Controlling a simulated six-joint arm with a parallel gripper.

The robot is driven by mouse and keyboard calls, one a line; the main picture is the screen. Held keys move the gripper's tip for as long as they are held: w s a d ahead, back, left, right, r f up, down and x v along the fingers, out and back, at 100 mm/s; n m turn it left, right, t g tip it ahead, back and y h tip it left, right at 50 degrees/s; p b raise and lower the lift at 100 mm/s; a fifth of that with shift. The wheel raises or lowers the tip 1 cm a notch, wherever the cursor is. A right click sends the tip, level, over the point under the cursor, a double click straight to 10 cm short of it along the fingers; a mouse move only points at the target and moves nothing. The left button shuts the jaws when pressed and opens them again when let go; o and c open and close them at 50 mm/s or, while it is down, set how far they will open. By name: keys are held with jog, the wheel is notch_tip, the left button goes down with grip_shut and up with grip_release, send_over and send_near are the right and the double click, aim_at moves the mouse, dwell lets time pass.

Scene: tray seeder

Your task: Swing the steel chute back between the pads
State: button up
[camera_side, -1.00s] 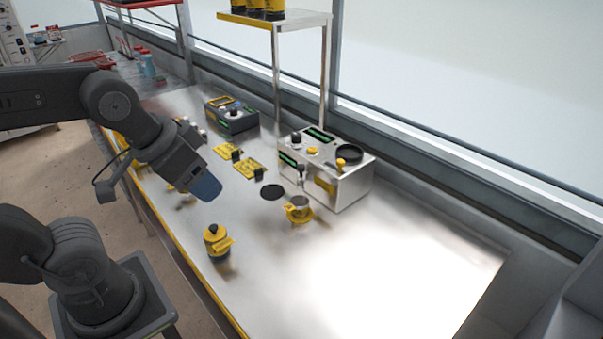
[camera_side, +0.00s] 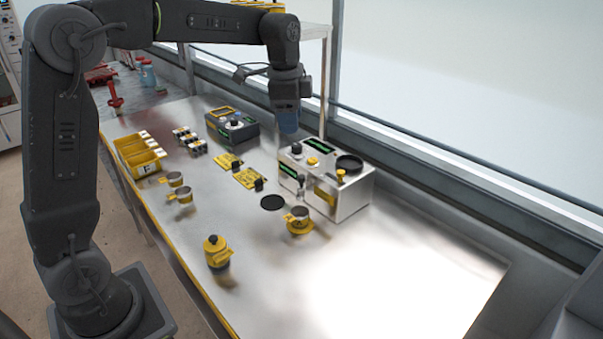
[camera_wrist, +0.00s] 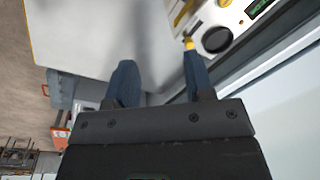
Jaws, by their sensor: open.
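A steel box machine (camera_side: 352,200) stands on the bench at the right, with green displays, knobs, a round black disc (camera_side: 349,163) on top and a yellow part (camera_side: 325,194) on its front. My gripper (camera_side: 289,131) points down above the back left of the machine, open and empty. In the wrist view the machine (camera_wrist: 235,22) lies beyond the right fingertip of my gripper (camera_wrist: 158,66).
A yellow-based steel cup (camera_side: 299,222), a yellow canister (camera_side: 217,252) and a black disc (camera_side: 272,202) stand in front. Yellow plates (camera_side: 249,179), a dark blue device (camera_side: 233,126) and yellow bins (camera_side: 145,162) lie left. A shelf post (camera_side: 325,80) is close behind my gripper. The right bench is clear.

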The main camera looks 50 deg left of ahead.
aim_at(302, 176)
jog(key=w+a+f+m+g, duration=0.1)
jog(key=w+a+f+m, duration=0.25)
jog(key=w+f, duration=0.2)
jog(key=shift+n, duration=0.35)
jog(key=f, duration=1.3)
jog(key=shift+w, duration=0.3)
jog(key=shift+c, duration=0.4)
grip_shut()
